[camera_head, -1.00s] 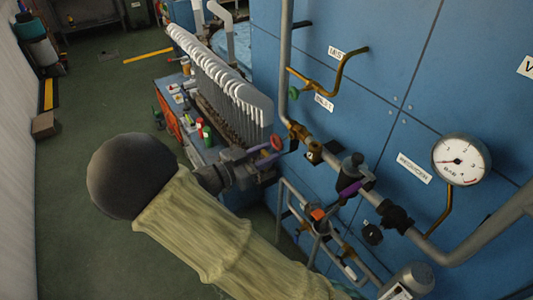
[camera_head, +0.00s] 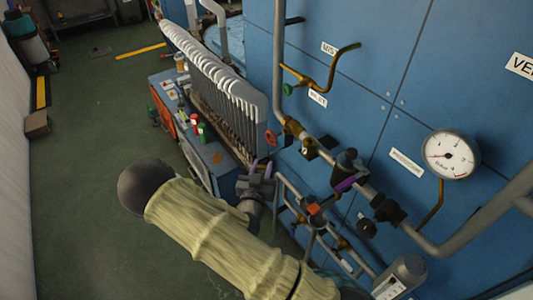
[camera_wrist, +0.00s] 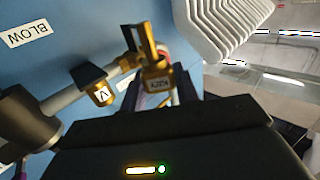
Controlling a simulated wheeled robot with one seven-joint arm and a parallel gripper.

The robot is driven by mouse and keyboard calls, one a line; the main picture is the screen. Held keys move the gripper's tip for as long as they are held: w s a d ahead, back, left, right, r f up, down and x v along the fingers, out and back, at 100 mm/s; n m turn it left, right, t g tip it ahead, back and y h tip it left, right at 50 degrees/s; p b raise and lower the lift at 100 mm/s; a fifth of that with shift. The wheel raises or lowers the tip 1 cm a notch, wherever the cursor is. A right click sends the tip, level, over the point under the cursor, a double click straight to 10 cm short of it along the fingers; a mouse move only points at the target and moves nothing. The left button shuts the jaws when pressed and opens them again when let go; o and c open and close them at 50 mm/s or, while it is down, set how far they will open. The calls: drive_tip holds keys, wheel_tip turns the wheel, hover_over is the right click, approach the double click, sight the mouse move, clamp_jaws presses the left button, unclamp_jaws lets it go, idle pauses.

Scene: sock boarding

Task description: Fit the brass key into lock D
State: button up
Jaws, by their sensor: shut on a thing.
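My gripper (camera_head: 261,170) is in the middle of the head view, left of and below the pipework on the blue panel. In the wrist view my gripper (camera_wrist: 159,92) is shut on a brass key (camera_wrist: 158,72), whose tagged body sits between the dark fingers and whose prongs point up in the picture. A brass lock (camera_wrist: 103,94) hangs on the pipe to the left of the key, apart from it; its label looks like a V. It seems to be the brass lock (camera_head: 309,148) under the pipe in the head view. I cannot make out a lock marked D.
A red handwheel (camera_head: 271,138) and a dark valve with a purple lever (camera_head: 344,185) are on the pipe close by. A row of white sock boards (camera_head: 215,75) stands on a cart behind my gripper. A gauge (camera_head: 450,155) is at right.

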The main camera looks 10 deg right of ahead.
drive_tip(key=s+d+f+n+y, duration=0.1)
drive_tip(key=s+f+n+y, duration=0.1)
drive_tip(key=f, duration=0.5)
drive_tip(key=s+d+f+n+t+y, duration=0.1)
drive_tip(key=s+d+f+n+y, duration=0.1)
drive_tip(key=f+y, duration=0.3)
wheel_tip(320, 180, down, 3)
drive_tip(key=shift+s+d+r+n+t+p, duration=0.1)
drive_tip(key=shift+s+d+n+t+p, duration=0.1)
drive_tip(key=shift+d+n+t+p, duration=0.15)
drive_tip(key=shift+a, duration=0.1)
